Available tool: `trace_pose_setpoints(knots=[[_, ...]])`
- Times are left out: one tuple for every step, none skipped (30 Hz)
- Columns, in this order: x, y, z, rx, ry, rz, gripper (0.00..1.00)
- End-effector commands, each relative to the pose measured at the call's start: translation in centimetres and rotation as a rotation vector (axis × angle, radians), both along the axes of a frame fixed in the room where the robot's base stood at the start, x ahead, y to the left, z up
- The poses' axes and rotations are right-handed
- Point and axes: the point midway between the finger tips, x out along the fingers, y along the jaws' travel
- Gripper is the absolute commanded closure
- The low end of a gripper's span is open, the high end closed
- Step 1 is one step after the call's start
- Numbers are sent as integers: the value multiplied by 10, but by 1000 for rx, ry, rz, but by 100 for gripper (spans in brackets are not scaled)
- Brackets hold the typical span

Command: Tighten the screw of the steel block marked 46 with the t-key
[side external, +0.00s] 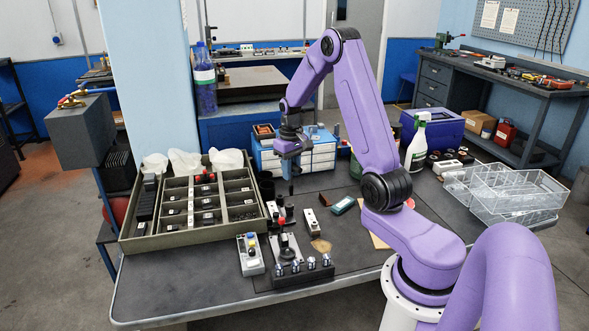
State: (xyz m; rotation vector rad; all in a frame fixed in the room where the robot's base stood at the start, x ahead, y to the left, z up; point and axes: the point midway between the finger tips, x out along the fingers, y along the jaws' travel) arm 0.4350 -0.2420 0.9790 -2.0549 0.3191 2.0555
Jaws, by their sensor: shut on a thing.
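My gripper (291,184) hangs pointing down over the middle of the bench, behind the small blocks. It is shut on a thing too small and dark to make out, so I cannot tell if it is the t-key. Several small blocks stand on the bench below and in front of it, among them a pale one (311,219) to the right and another pale one (272,209) to the left. No number is readable, so I cannot tell which is the steel block marked 46. A dark fixture (299,274) with several shiny round-topped parts stands at the front.
A large compartment tray (128,243) with dark blocks and white bags fills the left. A grey-white device (250,257) stands at the front. A blue drawer cabinet (268,160) is behind my gripper, a spray bottle (416,143) and clear bins (511,199) right. The front left bench is clear.

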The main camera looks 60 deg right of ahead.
Motion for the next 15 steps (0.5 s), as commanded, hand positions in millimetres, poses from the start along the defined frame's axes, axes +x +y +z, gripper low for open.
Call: trace_pose_setpoints(knots=[[2, 1, -1, 0, 0, -73, 100], [3, 1, -1, 0, 0, -122, 100], [4, 2, -1, 0, 0, -186, 100], [5, 2, -2, 0, 0, -235, 100], [6, 3, -2, 0, 0, -282, 100], [7, 4, -3, 0, 0, -347, 100], [8, 5, -3, 0, 0, -395, 100], [9, 5, -3, 0, 0, -443, 100], [10, 6, -4, 0, 0, -508, 100], [11, 6, -4, 0, 0, -555, 100], [12, 7, -4, 0, 0, -605, 100], [13, 8, -5, 0, 0, -669, 100], [14, 8, -5, 0, 0, -718, 100], [15, 8, -5, 0, 0, -765, 100], [17, 9, -6, 0, 0, -830, 100]])
